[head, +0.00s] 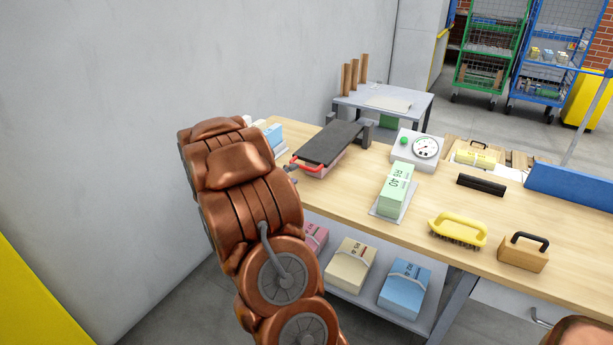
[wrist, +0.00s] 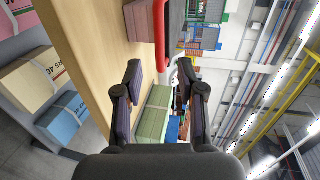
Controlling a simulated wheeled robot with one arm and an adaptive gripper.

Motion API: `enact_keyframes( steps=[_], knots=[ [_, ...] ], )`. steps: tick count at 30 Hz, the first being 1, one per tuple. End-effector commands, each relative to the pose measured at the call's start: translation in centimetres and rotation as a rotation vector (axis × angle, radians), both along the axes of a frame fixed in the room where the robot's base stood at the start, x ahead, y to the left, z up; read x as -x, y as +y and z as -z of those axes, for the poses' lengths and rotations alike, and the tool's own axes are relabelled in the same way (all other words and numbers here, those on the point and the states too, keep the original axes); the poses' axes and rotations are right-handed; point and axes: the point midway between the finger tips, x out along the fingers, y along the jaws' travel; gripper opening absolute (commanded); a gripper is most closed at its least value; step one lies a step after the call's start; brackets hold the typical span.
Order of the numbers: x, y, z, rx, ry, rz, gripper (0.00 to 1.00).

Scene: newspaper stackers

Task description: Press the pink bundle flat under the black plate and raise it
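The black plate (head: 332,143) lies over the bench top, with a red handle (head: 308,167) at its near end. The pink bundle (head: 328,169) shows as a thin strip under the plate; most of it is hidden. In the wrist view the bundle (wrist: 140,20) is beside the red handle (wrist: 160,22) and the dark plate (wrist: 176,22). My gripper (wrist: 159,78) is open and empty, its two fingers apart, with the handle just beyond the fingertips. I see no contact. In the head view my arm mostly hides the gripper.
A green bundle (head: 396,183) sits right of the plate, near a dial gauge box (head: 415,150). A yellow brush (head: 458,229), a black bar (head: 482,185) and a wooden block (head: 522,255) lie farther right. Several bundles fill the shelf below. A grey wall is at left.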

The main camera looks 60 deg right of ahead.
Motion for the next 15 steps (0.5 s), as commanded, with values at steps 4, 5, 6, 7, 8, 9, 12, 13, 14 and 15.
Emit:
enact_keyframes(
  steps=[4,5,6,7,8,9,12,13,14,15],
  knots=[
    [0.8,-0.8,0.4,0.019,-0.007,0.030,0.39],
    [0.9,-1.0,0.4,0.020,-0.007,0.032,0.39],
    [0.9,-1.3,0.4,0.020,-0.007,0.032,0.39],
    [0.9,-1.6,0.5,0.020,-0.007,0.033,0.39],
    [0.9,-1.8,0.5,0.020,-0.006,0.032,0.39],
    [0.8,-2.3,0.6,0.019,-0.005,0.032,0.39],
    [0.8,-3.4,1.0,0.016,-0.006,0.030,0.39],
    [0.8,-3.8,1.0,0.016,-0.006,0.031,0.39],
    [0.7,-4.2,1.1,0.017,-0.006,0.031,0.39],
    [0.7,-4.7,1.1,0.019,-0.008,0.030,0.39]
  ],
)
